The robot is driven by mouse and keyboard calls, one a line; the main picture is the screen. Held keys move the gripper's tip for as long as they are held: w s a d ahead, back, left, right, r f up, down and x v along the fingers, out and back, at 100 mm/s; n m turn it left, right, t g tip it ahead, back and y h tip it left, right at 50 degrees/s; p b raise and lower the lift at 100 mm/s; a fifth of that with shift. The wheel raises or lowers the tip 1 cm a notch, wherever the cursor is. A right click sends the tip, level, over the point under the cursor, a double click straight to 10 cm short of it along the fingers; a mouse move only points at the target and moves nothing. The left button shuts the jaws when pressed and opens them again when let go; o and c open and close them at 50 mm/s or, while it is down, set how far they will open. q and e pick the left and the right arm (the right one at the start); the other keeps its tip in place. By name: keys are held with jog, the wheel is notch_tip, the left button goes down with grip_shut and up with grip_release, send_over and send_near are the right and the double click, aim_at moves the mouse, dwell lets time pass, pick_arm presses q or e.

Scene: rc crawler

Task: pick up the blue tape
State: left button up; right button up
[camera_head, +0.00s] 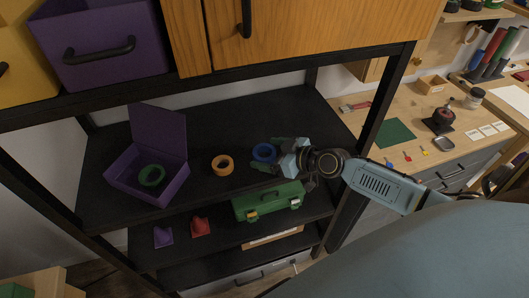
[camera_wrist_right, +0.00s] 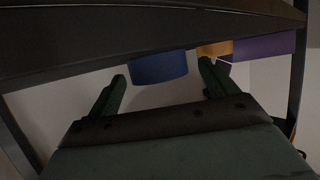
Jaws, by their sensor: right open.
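The blue tape (camera_head: 264,152), a ring, lies on the black middle shelf (camera_head: 195,205). My right gripper (camera_head: 272,155) reaches in from the right, just beside it, with its dark green fingers apart. In the right wrist view the blue tape (camera_wrist_right: 158,67) shows beyond and between the two open fingertips (camera_wrist_right: 163,71). I see a gap between the tape and each finger there, and nothing is held. My left gripper is not in view.
An orange tape (camera_head: 222,165) lies left of the blue one. An open purple box (camera_head: 120,180) holds a green tape (camera_head: 151,175). A green toolbox (camera_head: 268,201) stands below the right gripper. A black post (camera_head: 385,95) rises at right, and wooden cabinet doors (camera_head: 300,30) hang above.

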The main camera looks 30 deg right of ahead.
jog(key=shift+x, duration=1)
jog(key=shift+f, duration=0.1)
